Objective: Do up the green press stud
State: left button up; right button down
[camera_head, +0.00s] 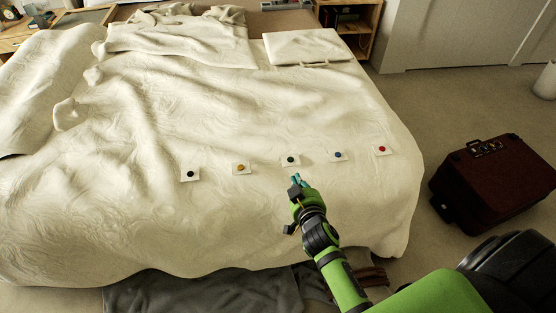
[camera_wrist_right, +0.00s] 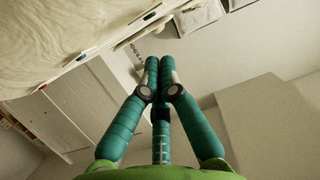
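A row of press studs on small white squares lies across the bed cover in the head view. The middle stud (camera_head: 290,160) looks dark, perhaps green; its colour is hard to tell at this size. A stud with a green tint (camera_wrist_right: 150,15) shows near the top of the right wrist view. My right gripper (camera_head: 295,179) is just in front of the middle square, on the near side, apart from it in the picture. Its teal fingers come together at the tips in the right wrist view (camera_wrist_right: 158,62), with nothing seen between them. My left gripper is out of view.
A black stud (camera_head: 190,174) and an orange stud (camera_head: 240,168) lie to the left, a blue stud (camera_head: 338,155) and a red stud (camera_head: 382,149) to the right. The rumpled bed (camera_head: 130,215) fills the left. A dark red suitcase (camera_head: 500,180) stands on the floor at right.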

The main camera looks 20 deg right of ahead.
jog(key=r, duration=0.2)
jog(key=w+r, duration=0.1)
jog(key=shift+d+r+t, duration=0.25)
jog(key=shift+r+t, duration=0.05)
jog(key=shift+t, duration=0.1)
jog(key=shift+w, duration=0.1)
send_over(290, 165)
notch_tip(290, 165, down, 3)
jog(key=shift+w+r+b, duration=0.15)
jog(key=shift+r+b, duration=0.05)
jog(key=shift+b, duration=0.2)
notch_tip(290, 165, down, 3)
jog(key=shift+f+b, duration=0.1)
jog(key=shift+b, duration=0.65)
jog(key=shift+f, duration=0.4)
jog(key=shift+b, duration=0.3)
